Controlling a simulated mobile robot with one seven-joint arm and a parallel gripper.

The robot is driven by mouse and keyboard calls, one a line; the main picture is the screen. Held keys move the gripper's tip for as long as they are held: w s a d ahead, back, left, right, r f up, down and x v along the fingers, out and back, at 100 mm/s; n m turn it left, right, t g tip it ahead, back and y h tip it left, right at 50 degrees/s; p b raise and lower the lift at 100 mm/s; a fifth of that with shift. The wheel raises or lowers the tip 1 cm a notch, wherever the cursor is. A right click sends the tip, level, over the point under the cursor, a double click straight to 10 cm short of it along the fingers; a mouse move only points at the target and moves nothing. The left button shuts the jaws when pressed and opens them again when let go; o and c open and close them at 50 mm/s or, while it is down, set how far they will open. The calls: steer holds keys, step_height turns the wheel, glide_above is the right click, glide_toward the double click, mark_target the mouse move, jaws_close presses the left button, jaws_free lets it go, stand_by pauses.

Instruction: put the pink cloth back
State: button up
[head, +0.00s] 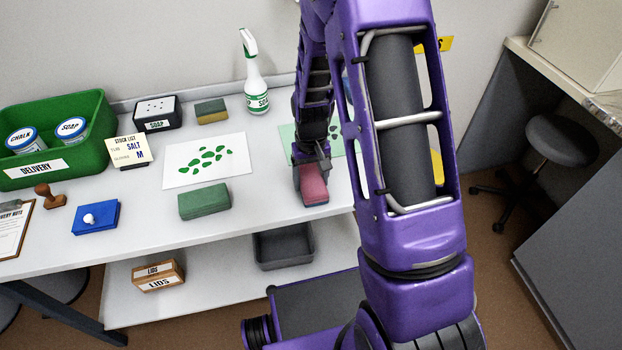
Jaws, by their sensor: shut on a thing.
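The pink cloth (314,191) is a small folded block near the front edge of the white bench. My gripper (312,172) points down over it and is shut on it. Whether the cloth touches the bench top cannot be told. A green cloth (205,201) lies folded to the left, in front of a white sheet with green spots (207,160). A second, pale green sheet with dark spots (287,140) lies behind my gripper, partly hidden by my arm.
A spray bottle (255,78), a sponge (211,111) and a soap box (157,113) stand at the back. A green delivery crate (88,108), a stock list card (129,150), a blue pad (96,217) and a stamp (48,198) are left. A grey bin (283,247) sits on the lower shelf.

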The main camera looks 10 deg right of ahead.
mark_target(311, 178)
steer(key=shift+f, duration=0.2)
steer(key=o, duration=1.4)
steer(key=shift+r, duration=0.1)
steer(key=shift+r, duration=0.1)
step_height(311, 178, up, 12)
steer(key=shift+p, duration=0.4)
